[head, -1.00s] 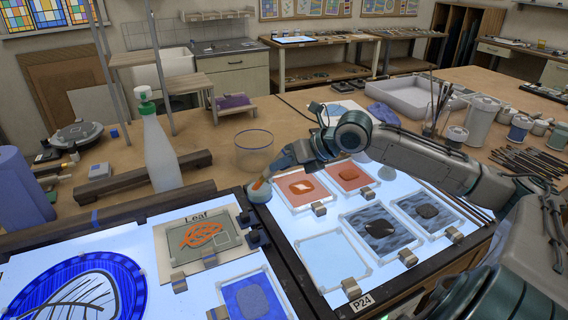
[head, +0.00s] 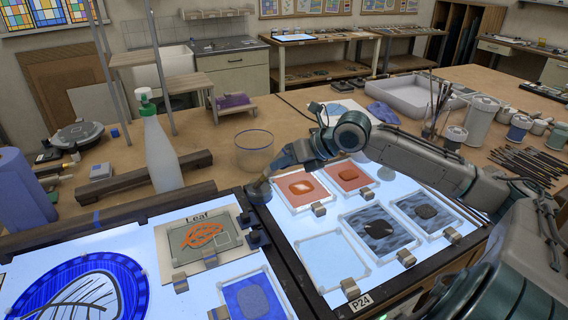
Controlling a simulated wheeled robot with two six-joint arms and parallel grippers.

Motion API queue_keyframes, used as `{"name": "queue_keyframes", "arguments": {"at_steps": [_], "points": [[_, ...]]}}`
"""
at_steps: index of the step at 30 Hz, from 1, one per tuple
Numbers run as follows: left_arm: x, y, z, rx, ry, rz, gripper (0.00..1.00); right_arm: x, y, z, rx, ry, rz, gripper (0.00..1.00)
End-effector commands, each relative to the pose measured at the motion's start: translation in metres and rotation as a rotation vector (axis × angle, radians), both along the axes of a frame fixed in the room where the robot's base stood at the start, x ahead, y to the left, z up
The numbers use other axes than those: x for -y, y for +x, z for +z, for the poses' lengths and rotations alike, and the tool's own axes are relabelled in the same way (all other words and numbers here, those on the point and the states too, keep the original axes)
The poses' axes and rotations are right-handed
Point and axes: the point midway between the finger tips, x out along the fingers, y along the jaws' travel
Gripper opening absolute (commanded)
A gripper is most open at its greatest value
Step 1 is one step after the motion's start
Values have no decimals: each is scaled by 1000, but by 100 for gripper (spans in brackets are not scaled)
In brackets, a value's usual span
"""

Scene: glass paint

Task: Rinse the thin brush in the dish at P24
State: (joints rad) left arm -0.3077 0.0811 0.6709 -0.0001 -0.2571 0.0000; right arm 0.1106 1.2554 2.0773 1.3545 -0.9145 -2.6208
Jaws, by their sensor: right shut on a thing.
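My right arm comes in from the right across the light table. The P24 label (head: 361,301) is on the front edge of the light table. My left gripper is out of view.
The Leaf card (head: 202,240) lies at front left. Framed tiles (head: 378,234) with clamps cover much of the light table.

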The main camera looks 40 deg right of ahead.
Motion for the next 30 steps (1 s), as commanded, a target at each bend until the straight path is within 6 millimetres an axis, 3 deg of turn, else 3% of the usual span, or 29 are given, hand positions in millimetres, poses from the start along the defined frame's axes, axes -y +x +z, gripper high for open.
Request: {"name": "queue_keyframes", "arguments": {"at_steps": [12,30], "points": [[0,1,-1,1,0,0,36,-9,-10,0,0,-1,1,0],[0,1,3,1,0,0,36,-5,-5,0,0,1,1,0]]}}
